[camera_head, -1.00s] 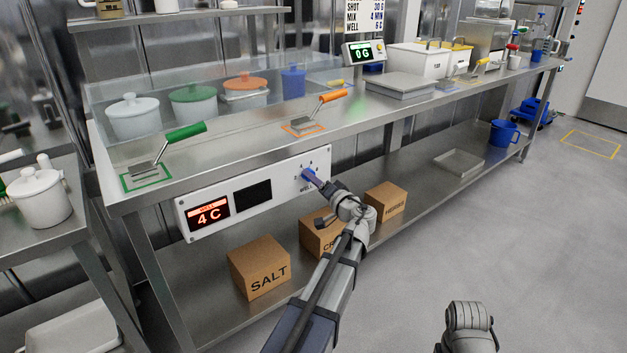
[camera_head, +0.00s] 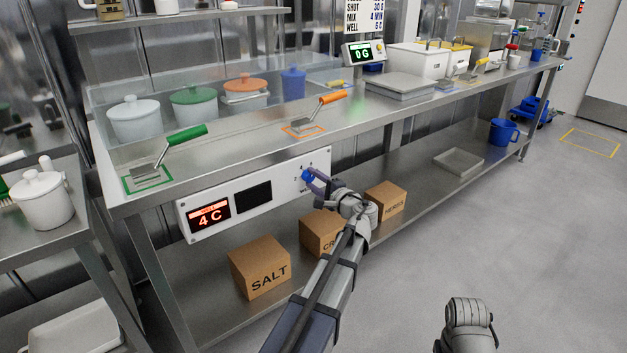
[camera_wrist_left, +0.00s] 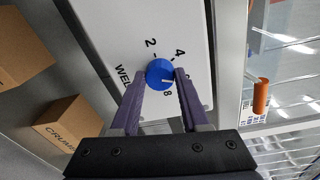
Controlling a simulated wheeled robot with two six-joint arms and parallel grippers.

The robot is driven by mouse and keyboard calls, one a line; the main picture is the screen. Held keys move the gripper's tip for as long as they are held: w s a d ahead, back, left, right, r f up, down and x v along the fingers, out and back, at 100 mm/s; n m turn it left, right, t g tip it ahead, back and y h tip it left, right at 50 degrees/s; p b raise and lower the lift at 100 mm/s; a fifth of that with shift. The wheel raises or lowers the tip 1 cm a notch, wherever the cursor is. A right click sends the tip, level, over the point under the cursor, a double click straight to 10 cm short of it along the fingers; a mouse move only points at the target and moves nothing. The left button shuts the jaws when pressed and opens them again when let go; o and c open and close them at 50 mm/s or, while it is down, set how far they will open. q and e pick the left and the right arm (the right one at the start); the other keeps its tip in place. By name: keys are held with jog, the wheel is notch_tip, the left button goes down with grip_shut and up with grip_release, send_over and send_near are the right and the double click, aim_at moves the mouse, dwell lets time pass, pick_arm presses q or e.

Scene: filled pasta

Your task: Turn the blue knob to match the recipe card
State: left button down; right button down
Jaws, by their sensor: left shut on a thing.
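The blue knob (camera_wrist_left: 159,72) sits on the white control panel (camera_head: 287,182) on the front of the bench. In the left wrist view its white pointer line points right, between the printed 4 and 8; the mark there is covered by a finger. My left gripper (camera_head: 313,178) is shut on the knob, one finger on each side of it, as the left wrist view also shows (camera_wrist_left: 161,82). The red display (camera_head: 208,215) reads 4 C. The recipe card (camera_head: 366,17) at the back reads WELL 6 C, MIX 4 MIN and SHOT 30 G.
Cardboard boxes, one marked SALT (camera_head: 260,268), stand on the lower shelf below the panel. A green-handled scraper (camera_head: 170,148) and an orange-handled one (camera_head: 318,111) lie on the bench top. A part of my right arm shows at lower right.

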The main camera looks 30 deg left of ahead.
pick_arm(q)
jog(key=shift+m, duration=0.5)
dwell(0.3)
jog(key=shift+c, duration=2)
grip_release()
jog(key=v, duration=0.7)
jog(key=shift+d+p, duration=0.3)
jog(key=shift+d, duration=0.1)
jog(key=shift+s, duration=0.1)
